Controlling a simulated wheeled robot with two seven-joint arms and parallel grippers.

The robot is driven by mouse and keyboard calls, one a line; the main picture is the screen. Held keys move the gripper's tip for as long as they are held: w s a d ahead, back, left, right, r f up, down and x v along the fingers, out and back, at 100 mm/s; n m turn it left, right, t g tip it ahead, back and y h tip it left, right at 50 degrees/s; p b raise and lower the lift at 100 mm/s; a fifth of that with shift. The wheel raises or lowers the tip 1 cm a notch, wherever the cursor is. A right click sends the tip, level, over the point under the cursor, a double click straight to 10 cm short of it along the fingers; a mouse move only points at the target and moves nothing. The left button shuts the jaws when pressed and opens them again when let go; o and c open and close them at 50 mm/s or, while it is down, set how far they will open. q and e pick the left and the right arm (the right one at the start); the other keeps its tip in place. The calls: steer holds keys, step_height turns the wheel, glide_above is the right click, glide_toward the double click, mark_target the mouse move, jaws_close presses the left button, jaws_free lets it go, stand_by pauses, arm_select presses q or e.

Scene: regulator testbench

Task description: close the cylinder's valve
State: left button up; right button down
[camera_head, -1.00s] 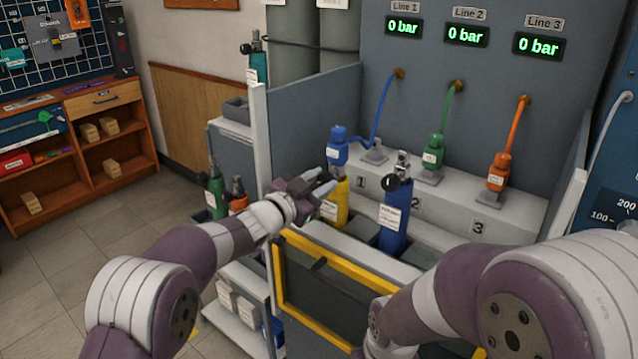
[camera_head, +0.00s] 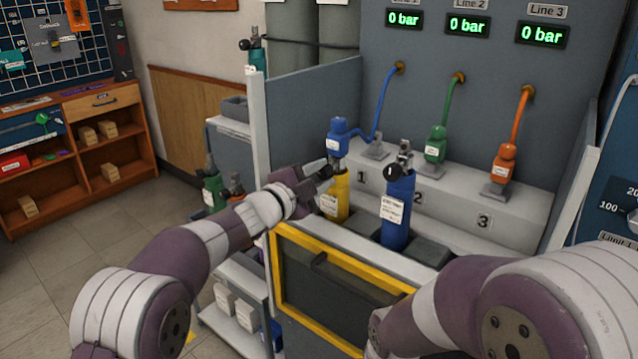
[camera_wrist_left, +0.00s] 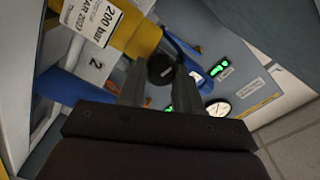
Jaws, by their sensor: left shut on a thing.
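The yellow cylinder (camera_head: 342,186) stands in the bench, with a blue regulator (camera_head: 338,140) on top. Its label reads 200 bar in the left wrist view. My left gripper (camera_head: 326,170) comes in from the left at the cylinder's top. In the left wrist view its two fingers (camera_wrist_left: 160,88) are shut on a round black valve knob (camera_wrist_left: 161,68) beside the yellow cylinder's shoulder (camera_wrist_left: 135,35). The knob is hidden behind the fingers in the head view. My right arm is at the lower right, its gripper out of view.
A blue cylinder (camera_head: 398,210) with a black knob stands close to the right. Green (camera_head: 436,146) and orange (camera_head: 502,163) regulators sit on the ledge behind. A yellow-framed panel (camera_head: 340,290) is in front, and a grey partition (camera_head: 310,115) rises behind left. All three displays read 0 bar.

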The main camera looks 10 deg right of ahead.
arm_select(q)
steer(key=m+b, duration=0.2)
steer(key=m, duration=0.2)
steer(key=shift+f+m+b, duration=0.25)
steer(key=shift+m+b, duration=0.05)
steer(key=shift+b, duration=0.1)
steer(key=m+b, duration=0.2)
steer(key=m, duration=0.1)
steer(key=shift+m, duration=0.4)
steer(key=m+b, duration=0.3)
steer(key=m, duration=0.1)
steer(key=shift+m, duration=0.4)
steer(key=shift+m+b, duration=0.5)
steer(key=shift+m, duration=0.7)
steer(key=o, duration=1.1)
steer(key=shift+c, duration=0.2)
steer(key=shift+a, duration=0.1)
